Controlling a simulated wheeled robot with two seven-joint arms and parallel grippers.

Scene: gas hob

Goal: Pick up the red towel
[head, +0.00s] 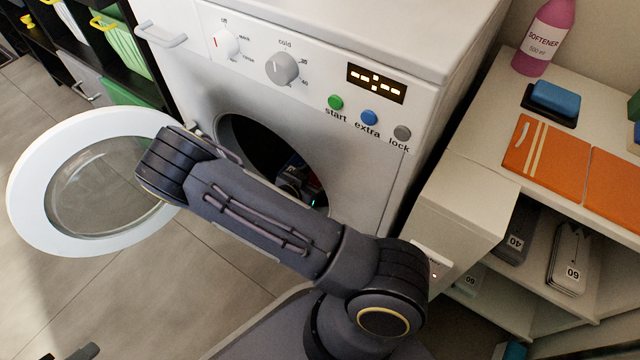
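I cannot make out a red towel in the head view. A white washing machine (365,135) stands in the middle with its round door (32,205) swung open to the left. My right arm bends across the front of it. A dark part of that arm with a small green light shows inside the drum opening (262,140), where my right gripper (297,180) is mostly hidden in shadow. Its fingers and anything between them cannot be made out. A small dark piece at the bottom left edge may be the tip of my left gripper (85,352).
A white shelf unit (470,140) on the right bears a pink softener bottle (545,40), a blue sponge-like block (556,97) and orange flat folded items (550,160). Dark shelving with green items (128,45) stands at the upper left. Tiled floor (130,300) is clear below the door.

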